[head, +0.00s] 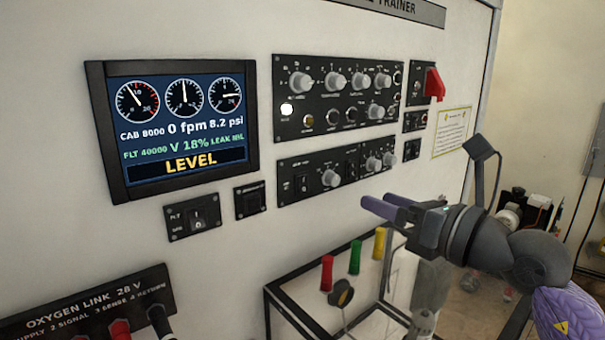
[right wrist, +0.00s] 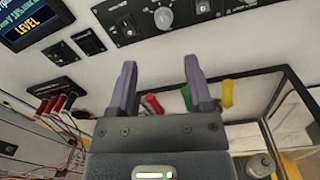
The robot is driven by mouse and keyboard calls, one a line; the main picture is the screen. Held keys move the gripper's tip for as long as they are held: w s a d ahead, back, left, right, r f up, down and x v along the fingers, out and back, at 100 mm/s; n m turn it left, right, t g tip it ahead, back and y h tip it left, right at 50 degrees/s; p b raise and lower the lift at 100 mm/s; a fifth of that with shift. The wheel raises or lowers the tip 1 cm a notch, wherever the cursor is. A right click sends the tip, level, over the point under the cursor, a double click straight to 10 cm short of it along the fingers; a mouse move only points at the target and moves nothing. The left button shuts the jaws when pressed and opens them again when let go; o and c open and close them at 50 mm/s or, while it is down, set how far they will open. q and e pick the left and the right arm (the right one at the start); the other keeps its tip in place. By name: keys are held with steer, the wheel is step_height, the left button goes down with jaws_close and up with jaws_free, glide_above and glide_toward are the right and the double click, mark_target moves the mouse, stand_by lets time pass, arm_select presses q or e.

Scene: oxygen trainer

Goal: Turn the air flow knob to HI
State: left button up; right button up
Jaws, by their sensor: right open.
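The wall panel carries an upper black control panel (head: 340,92) with several grey knobs and a lower black panel (head: 310,188) with a switch and grey knobs. The labels are too small to read, so I cannot tell which knob is air flow. One lower-panel knob (head: 331,178) stands near the middle; a knob also shows in the right wrist view (right wrist: 163,18), above and ahead of the jaws. My left gripper is not in view.
A display (head: 172,128) reads LEVEL. A red guarded switch (head: 434,84) is at upper right. A connector strip (head: 95,310) is at lower left.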

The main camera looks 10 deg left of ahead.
mark_target(337, 181)
steer(key=p+x, duration=0.2)
steer(key=x, duration=0.5)
steer(key=shift+w+r+p, duration=0.1)
steer(key=shift+w+p, duration=0.25)
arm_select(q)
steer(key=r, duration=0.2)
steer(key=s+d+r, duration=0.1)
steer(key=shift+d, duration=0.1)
arm_select(e)
steer(key=shift+w+a, duration=0.35)
steer(key=shift+a, duration=0.1)
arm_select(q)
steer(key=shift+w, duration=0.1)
arm_select(e)
steer(key=shift+w, duration=0.1)
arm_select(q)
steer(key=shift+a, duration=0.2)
arm_select(e)
jaws_close()
